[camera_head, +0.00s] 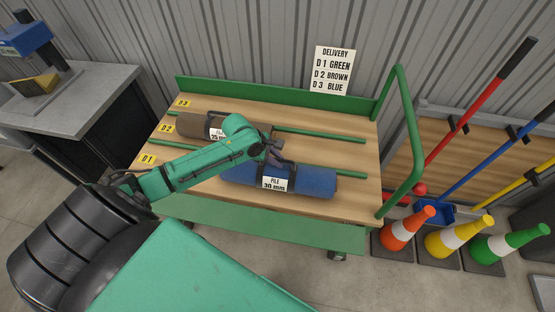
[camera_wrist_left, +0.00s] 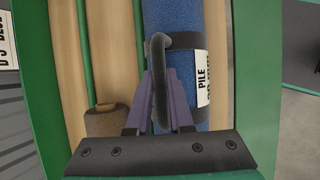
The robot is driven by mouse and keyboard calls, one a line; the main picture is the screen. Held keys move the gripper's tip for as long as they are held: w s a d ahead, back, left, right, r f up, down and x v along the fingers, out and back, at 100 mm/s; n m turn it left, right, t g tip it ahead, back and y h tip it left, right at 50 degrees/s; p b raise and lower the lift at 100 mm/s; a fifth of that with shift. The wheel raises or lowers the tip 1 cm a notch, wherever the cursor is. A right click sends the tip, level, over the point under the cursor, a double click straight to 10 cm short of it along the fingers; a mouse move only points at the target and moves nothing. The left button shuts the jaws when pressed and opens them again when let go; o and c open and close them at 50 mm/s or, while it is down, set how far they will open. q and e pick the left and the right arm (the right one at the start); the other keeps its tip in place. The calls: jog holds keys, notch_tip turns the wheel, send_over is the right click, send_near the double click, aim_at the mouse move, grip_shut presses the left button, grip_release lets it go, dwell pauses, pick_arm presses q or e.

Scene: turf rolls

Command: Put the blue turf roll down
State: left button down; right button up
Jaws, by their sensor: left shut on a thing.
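The blue turf roll (camera_head: 312,182) has a white "PILE 30 mm" label and a dark carrying handle. It lies lengthwise over the front part of the cart's wooden deck (camera_head: 350,207), near the D1 lane. I cannot tell whether it touches the deck. My left gripper (camera_head: 272,156) is shut on the handle on top of the roll. In the left wrist view the purple fingers (camera_wrist_left: 160,112) close around the dark handle (camera_wrist_left: 162,65), with the blue roll (camera_wrist_left: 175,20) beneath. My right gripper is not in view.
A brown roll (camera_head: 197,124) lies behind, partly hidden by my arm. Green rods (camera_head: 320,135) divide the deck into lanes. A sign (camera_head: 332,71) reads D1 green, D2 brown, D3 blue. The rear lane looks empty. A green handrail (camera_head: 413,140) stands at the right; cones (camera_head: 407,229) stand beyond.

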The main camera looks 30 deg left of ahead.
pick_arm(q)
jog(key=shift+w+f, duration=0.1)
jog(key=c, duration=0.8)
grip_release()
jog(key=shift+f, duration=0.1)
jog(key=p+v, duration=0.1)
jog(key=v, duration=1.1)
